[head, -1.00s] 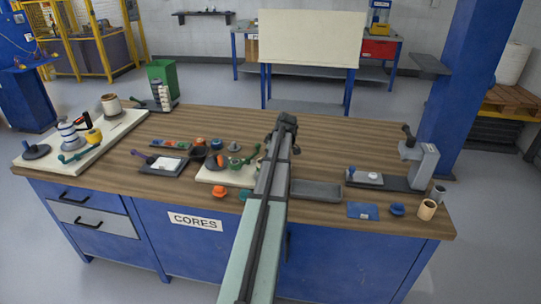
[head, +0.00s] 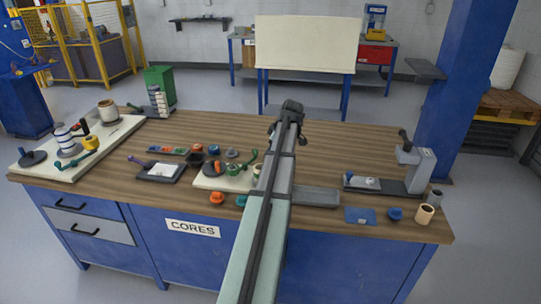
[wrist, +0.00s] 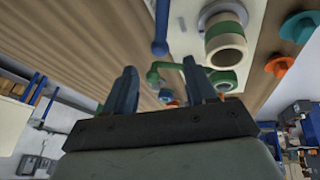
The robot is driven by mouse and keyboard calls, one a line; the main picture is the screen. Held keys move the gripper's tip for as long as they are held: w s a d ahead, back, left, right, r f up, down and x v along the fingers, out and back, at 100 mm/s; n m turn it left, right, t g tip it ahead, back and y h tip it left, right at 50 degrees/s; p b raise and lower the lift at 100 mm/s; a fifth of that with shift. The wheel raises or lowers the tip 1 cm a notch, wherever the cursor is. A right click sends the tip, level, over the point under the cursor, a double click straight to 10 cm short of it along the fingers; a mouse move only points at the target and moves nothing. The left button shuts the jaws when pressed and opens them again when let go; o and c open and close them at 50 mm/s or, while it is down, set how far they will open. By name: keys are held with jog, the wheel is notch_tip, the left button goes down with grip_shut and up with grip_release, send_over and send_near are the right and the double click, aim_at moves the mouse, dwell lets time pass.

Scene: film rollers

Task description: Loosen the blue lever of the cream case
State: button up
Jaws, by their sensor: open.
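A cream case (head: 205,184) lies at the middle of the bench, left of my arm. A cream panel with a banded roll also shows in the wrist view (wrist: 187,47). A blue lever with a rounded end (wrist: 160,35) stands at that panel's edge in the wrist view; I cannot make it out surely in the head view. A green lever (head: 250,158) is on the case's right side. My gripper (wrist: 160,82) is open, with nothing between its fingers, apart from the blue lever. In the head view, my gripper (head: 290,106) is above the bench, and its fingers are unclear.
An orange knob (head: 217,198) and a teal knob (head: 241,201) sit before the case. A dark tray (head: 165,171) is left of it. A grey tray (head: 316,197) and a grey stand (head: 417,170) are at right. The bench's back middle is clear.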

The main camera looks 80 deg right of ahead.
jog(key=shift+v, duration=2.45)
